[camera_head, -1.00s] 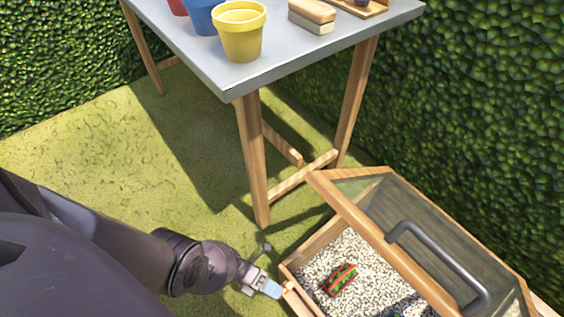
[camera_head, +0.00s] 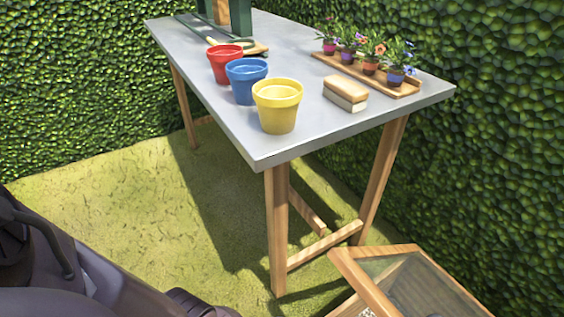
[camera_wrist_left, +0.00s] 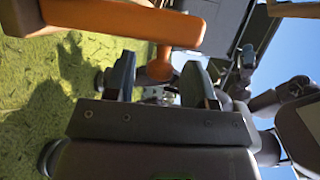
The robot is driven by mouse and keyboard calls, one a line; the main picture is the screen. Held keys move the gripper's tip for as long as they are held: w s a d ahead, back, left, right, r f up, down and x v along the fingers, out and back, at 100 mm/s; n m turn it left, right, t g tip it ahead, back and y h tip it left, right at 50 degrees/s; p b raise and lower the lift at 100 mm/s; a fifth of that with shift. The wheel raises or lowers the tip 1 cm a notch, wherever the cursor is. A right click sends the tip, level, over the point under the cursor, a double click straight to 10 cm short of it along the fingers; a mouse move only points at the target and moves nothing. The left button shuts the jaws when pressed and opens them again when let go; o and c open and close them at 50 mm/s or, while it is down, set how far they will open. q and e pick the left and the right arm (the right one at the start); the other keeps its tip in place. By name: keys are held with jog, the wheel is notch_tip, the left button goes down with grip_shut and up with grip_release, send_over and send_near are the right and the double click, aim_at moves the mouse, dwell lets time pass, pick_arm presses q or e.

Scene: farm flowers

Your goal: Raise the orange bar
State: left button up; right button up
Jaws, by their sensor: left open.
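An orange bar (camera_wrist_left: 120,18) shows in the left wrist view, running across the top left. A thinner orange part with a rounded end (camera_wrist_left: 160,68) reaches down from it. My left gripper (camera_wrist_left: 160,82) is open, with its two dark fingers apart. The rounded end appears between the fingertips in the picture; I cannot tell whether it touches them. In the head view neither the bar nor my left gripper shows, only part of my left arm at the lower left. My right gripper is not in view.
A glass-lidded wooden box (camera_head: 372,283) is partly visible at the lower right, near the grey table (camera_head: 225,112). The table holds red, blue and yellow pots (camera_head: 277,108), a brush-like block (camera_head: 346,95) and potted flowers (camera_head: 371,58). Hedges (camera_head: 80,80) stand behind. Grass (camera_head: 130,215) is open at left.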

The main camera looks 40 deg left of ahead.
pick_arm(q)
jog(key=a, duration=0.7)
jog(key=shift+s+a+r, duration=0.2)
jog(key=shift+s+r, duration=0.25)
